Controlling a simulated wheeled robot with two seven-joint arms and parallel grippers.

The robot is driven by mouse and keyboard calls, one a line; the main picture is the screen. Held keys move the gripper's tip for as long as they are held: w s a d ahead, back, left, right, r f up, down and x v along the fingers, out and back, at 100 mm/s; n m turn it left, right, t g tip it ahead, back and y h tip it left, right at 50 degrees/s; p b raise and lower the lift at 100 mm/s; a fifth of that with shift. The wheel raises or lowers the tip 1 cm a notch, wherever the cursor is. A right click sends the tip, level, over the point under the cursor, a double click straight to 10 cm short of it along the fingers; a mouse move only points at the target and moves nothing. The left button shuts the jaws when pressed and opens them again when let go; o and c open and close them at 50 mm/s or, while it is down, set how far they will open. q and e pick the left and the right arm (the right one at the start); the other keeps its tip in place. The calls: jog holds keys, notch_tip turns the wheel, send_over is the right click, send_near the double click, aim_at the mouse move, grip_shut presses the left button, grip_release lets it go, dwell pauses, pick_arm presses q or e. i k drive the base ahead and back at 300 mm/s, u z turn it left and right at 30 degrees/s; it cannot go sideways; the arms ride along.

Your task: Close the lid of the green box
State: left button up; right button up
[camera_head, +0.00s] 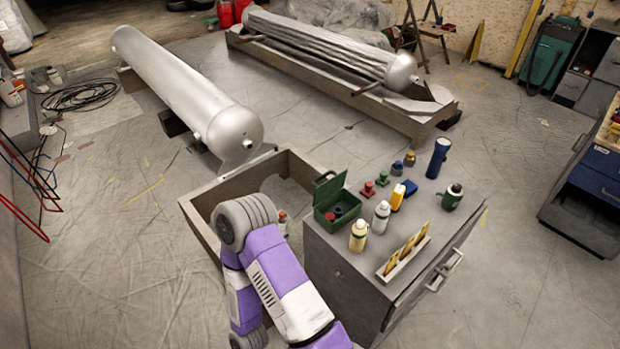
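The green box (325,226) stands at the left back corner of the grey cabinet's top. Its lid (330,189) is raised open, tilted up along the box's back left side. Inside the box I see a small red item (330,216) and dark items. One purple and white arm of mine reaches up from the bottom edge, left of the cabinet, and bends back down. No gripper fingers show in this view; both of my grippers are out of sight.
On the cabinet top (425,222) stand a cream bottle (358,236), a white bottle (381,217), a yellow bottle (397,199), a blue flashlight (438,158), a dark green bottle (452,197), red knobs (367,189) and a rack (405,262). An open wooden frame (238,183) lies left behind.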

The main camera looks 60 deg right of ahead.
aim_at(323, 192)
jog(key=i, duration=2.5)
jog(key=z, duration=3.65)
jog(key=k, duration=0.25)
jog(key=z, duration=0.95)
